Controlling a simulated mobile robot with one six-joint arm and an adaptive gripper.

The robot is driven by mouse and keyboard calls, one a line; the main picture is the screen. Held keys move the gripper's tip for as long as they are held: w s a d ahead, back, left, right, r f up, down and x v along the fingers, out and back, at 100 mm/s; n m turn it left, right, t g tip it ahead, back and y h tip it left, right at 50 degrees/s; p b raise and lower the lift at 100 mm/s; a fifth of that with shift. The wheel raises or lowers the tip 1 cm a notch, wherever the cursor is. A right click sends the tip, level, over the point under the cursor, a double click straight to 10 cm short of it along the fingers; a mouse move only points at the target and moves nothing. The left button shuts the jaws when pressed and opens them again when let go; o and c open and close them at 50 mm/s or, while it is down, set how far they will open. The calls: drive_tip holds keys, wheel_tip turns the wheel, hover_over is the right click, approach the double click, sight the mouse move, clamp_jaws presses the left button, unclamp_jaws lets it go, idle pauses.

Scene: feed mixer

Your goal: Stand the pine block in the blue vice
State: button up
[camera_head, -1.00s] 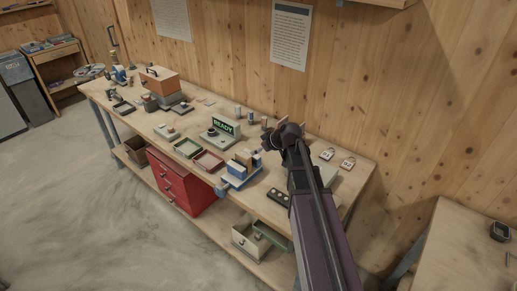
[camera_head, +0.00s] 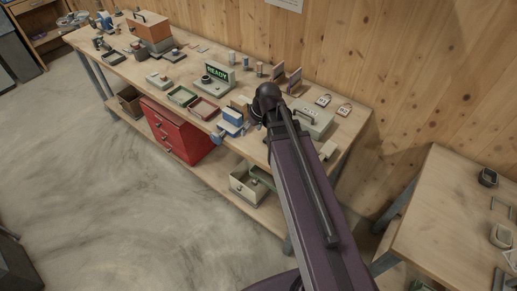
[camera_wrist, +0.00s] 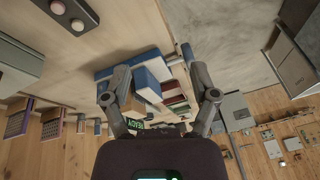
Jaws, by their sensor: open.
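The blue vice (camera_head: 231,119) stands at the front edge of the long workbench, left of my gripper (camera_head: 257,113) in the head view. The vice also shows between my fingers in the wrist view (camera_wrist: 152,68).
Green tray (camera_head: 182,95) and red tray (camera_head: 204,109) lie left of the vice. A READY display (camera_head: 217,71) stands behind them. A second table (camera_head: 450,220) stands at right, with open floor at left.

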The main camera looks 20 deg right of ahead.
drive_tip(key=s+f+m+g+h, duration=0.1)
drive_tip(key=s+m+g+h, duration=0.1)
drive_tip(key=s, duration=0.7)
drive_tip(key=shift+m+g+h, duration=0.3)
drive_tip(key=shift+m+h, duration=0.1)
drive_tip(key=shift+m, duration=0.3)
